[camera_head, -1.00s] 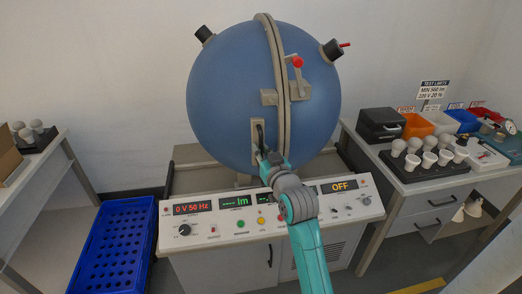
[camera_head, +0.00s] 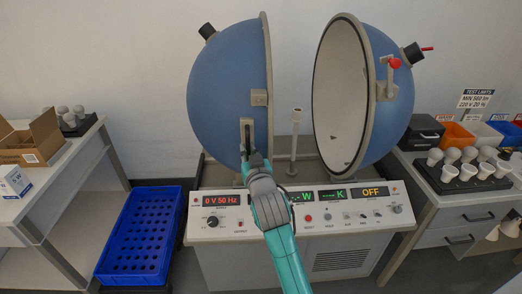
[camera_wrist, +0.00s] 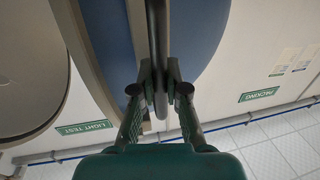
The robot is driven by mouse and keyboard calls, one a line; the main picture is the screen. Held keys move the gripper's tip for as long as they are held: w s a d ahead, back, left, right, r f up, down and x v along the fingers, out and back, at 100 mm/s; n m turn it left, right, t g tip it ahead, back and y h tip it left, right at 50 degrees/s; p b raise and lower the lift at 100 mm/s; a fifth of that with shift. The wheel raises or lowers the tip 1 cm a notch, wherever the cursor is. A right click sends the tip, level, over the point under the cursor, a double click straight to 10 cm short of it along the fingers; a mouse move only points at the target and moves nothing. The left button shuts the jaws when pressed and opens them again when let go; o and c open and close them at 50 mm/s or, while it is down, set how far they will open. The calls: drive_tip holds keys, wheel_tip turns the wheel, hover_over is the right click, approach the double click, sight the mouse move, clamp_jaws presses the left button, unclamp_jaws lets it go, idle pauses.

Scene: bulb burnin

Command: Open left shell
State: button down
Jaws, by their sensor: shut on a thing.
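The left shell (camera_head: 222,95) is a blue half sphere with a beige rim. It stands apart from the right shell (camera_head: 395,125), whose pale hollow inside faces left. A wide gap lies between them. My gripper (camera_head: 249,157) is shut on the left shell's upright handle (camera_head: 246,130), near its lower end. In the wrist view the two fingers (camera_wrist: 159,78) are on either side of the dark handle bar (camera_wrist: 157,35), with the blue shell behind. The left shell's inside is hidden from the head view.
A post (camera_head: 295,140) stands in the gap. The control console (camera_head: 370,218) is below, its display reading OFF. A blue crate (camera_head: 137,262) is on the floor at left. Side tables hold a cardboard box (camera_head: 35,142) at left and a bulb rack (camera_head: 470,185) at right.

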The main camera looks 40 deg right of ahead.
drive_tip(key=c, duration=1.4)
unclamp_jaws()
drive_tip(key=shift+c, duration=0.2)
drive_tip(key=v, duration=1.2)
